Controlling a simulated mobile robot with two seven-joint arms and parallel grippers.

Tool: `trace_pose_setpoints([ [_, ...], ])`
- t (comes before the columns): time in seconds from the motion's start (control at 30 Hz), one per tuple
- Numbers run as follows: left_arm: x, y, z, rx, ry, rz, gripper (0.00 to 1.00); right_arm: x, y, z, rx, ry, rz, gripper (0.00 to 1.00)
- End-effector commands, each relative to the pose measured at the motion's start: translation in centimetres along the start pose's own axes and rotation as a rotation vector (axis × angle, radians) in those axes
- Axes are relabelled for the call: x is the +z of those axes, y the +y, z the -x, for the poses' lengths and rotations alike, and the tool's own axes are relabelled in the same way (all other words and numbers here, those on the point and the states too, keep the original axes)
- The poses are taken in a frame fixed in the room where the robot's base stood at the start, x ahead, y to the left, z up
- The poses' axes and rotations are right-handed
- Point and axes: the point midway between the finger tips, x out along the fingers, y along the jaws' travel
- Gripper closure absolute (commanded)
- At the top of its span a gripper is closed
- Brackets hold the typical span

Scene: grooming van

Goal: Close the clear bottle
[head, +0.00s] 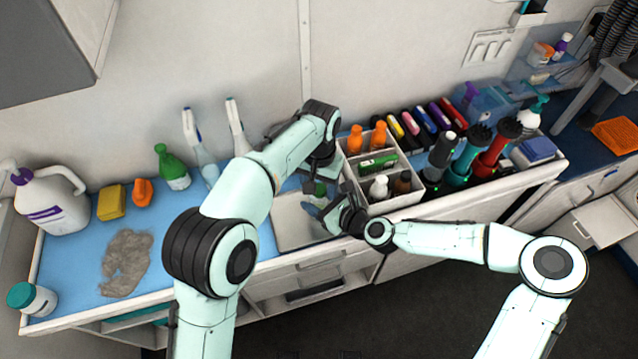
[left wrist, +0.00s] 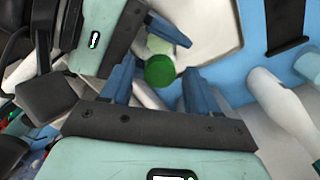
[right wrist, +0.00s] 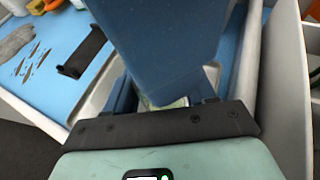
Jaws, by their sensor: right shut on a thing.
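The clear bottle (left wrist: 157,45) shows only as a pale piece in the left wrist view, largely hidden by fingers. A round green cap (left wrist: 159,71) is at its end; I cannot tell whether it is seated. The cap also shows small in the head view (head: 320,188). My right gripper (head: 328,212) is shut on the bottle, coming from the right. My left gripper (head: 322,184) is above it, fingers apart on either side of the cap in the left wrist view, with gaps visible. In the right wrist view a large blue finger hides most of the bottle.
A white divided caddy (head: 392,200) with several bottles stands close to the right of my grippers. A pale tray (head: 292,230) lies under them. A grey fur clump (head: 127,262), a large white jug (head: 55,203) and another green-capped bottle (head: 172,168) are to the left.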

Motion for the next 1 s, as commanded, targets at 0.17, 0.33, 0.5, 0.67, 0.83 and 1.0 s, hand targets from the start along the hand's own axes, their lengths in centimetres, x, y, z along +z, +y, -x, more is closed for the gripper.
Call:
trace_pose_setpoints([
  [0.17, 0.0, 0.0, 0.0, 0.001, -0.001, 0.001, 0.4, 0.0, 0.0, 0.0, 0.0, 0.0, 0.0, 1.0],
  [0.33, -0.1, 0.1, 0.7, 0.002, 0.002, 0.001, 0.4, 0.0, 0.0, 0.0, -0.001, 0.0, 0.0, 1.0],
  [0.5, -0.1, 0.1, 3.0, 0.001, 0.003, 0.002, 0.4, 0.0, 0.0, 0.0, 0.0, 0.0, 0.0, 1.0],
  [0.67, 0.0, 0.0, 4.4, 0.001, 0.001, 0.002, 0.4, 0.0, 0.0, 0.0, 0.0, 0.0, 0.0, 1.0],
  [0.83, 0.0, 0.0, 4.5, 0.0, 0.0, 0.002, 0.4, 0.0, 0.0, 0.0, 0.0, 0.0, 0.0, 1.0],
  [1.0, 0.0, 0.0, 4.5, 0.0, -0.001, 0.01, 0.44, 0.0, 0.0, 0.0, 0.0, 0.0, 0.0, 1.0],
])
